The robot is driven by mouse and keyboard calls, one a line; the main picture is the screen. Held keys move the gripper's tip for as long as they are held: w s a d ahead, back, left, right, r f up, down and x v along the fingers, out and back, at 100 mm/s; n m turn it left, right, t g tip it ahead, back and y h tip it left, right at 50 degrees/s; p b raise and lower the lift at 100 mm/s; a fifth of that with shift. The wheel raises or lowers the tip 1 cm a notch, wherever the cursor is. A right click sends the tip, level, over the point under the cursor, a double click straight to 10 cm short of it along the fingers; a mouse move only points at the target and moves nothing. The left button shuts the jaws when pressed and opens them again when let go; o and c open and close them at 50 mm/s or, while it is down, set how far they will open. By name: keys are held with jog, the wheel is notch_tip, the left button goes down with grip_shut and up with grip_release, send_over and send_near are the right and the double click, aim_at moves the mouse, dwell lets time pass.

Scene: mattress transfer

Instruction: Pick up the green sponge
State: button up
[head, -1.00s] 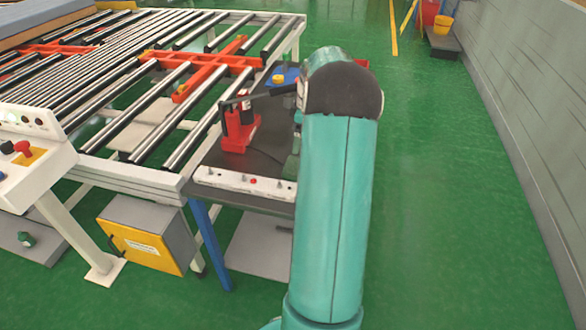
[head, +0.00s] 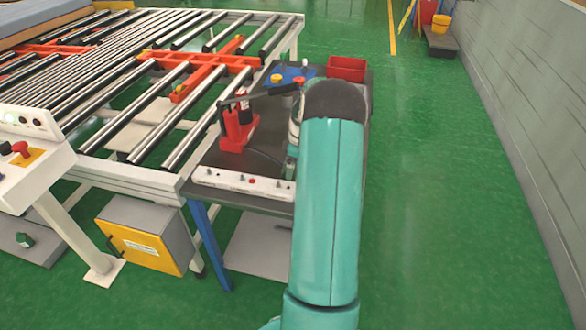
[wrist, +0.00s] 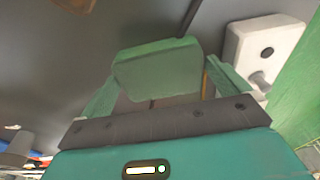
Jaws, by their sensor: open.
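The green sponge (wrist: 158,70) is a pale green block in the upper middle of the wrist view, over a dark grey surface. My gripper (wrist: 160,82) is open, with one green finger on each side of the sponge. The sponge lies ahead of the palm, across the gap between the fingers. I cannot tell whether either finger touches it. In the head view my teal arm hides the gripper, and I do not see the sponge there.
A dark cart (head: 268,138) carries a red jack-like tool (head: 238,130), a white strip with knobs (head: 240,184), a blue tray (head: 293,72) and a red bin (head: 346,68). A roller conveyor (head: 150,80) stands to its left. The green floor (head: 440,200) is clear on the right.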

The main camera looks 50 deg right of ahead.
jog(key=c, duration=0.8)
jog(key=shift+r, duration=0.5)
notch_tip(320, 180, up, 2)
jog(key=shift+r, duration=0.2)
jog(key=s+a+r, duration=0.1)
jog(key=a+r, duration=0.1)
jog(key=r, duration=0.1)
jog(key=s+a+r, duration=0.1)
jog(key=r, duration=0.1)
jog(key=shift+s+a, duration=0.15)
jog(key=shift+s, duration=0.2)
jog(key=s+a+r, duration=0.4)
jog(key=s+a, duration=0.2)
jog(key=a, duration=0.1)
jog(key=shift+a+r, duration=0.3)
jog(key=shift+a, duration=0.1)
jog(key=shift+o, duration=0.4)
